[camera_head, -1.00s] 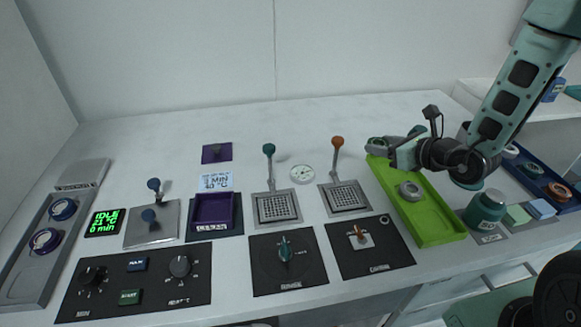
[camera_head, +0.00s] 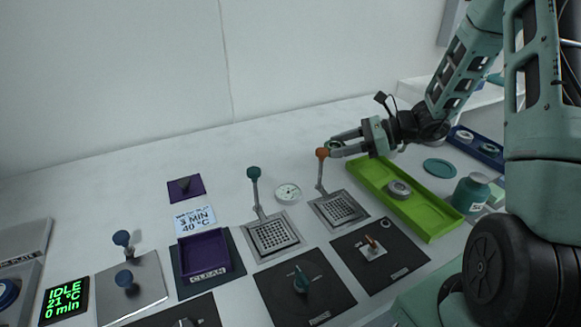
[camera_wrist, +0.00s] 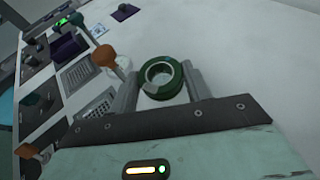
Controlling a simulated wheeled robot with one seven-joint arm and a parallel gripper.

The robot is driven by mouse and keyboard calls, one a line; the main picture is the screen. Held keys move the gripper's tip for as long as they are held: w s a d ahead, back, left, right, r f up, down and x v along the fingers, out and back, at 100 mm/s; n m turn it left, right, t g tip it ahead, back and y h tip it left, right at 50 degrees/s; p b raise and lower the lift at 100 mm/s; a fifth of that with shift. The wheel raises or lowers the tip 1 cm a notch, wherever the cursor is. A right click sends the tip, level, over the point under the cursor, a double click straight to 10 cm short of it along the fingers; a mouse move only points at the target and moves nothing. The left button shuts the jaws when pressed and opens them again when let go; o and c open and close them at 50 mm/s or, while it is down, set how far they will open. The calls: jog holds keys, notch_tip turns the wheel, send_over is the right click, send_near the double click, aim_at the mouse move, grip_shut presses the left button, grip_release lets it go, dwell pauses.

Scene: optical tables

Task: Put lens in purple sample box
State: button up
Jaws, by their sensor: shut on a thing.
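My gripper (camera_head: 337,143) is shut on a lens in a dark green ring mount. In the wrist view the lens (camera_wrist: 162,80) sits between the two fingers (camera_wrist: 160,74), with its round opening facing the camera. In the head view the gripper is in the air beside the orange lever knob, left of the green tray; the lens there is small and mostly hidden. The purple sample box (camera_head: 205,254) is open on a dark mat marked CLEAN, well left of the gripper. It also shows at the upper left of the wrist view (camera_wrist: 68,48).
The orange-knobbed lever (camera_head: 322,153) stands close to my fingertips. A teal-knobbed lever (camera_head: 254,173) stands between it and the box. A purple lid (camera_head: 185,188) lies behind the box. The green tray (camera_head: 430,222) holds a grey ring (camera_head: 399,189). The back of the table is clear.

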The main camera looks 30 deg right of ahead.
aim_at(301, 170)
jog(key=x, duration=0.7)
jog(key=shift+s+d+f, duration=0.1)
jog(key=shift+d+f, duration=0.05)
jog(key=shift+f, duration=0.15)
jog(key=x, duration=0.4)
jog(key=shift+f, duration=0.55)
jog(key=shift+f, duration=0.2)
jog(key=o, duration=1)
jog(key=shift+r, duration=0.1)
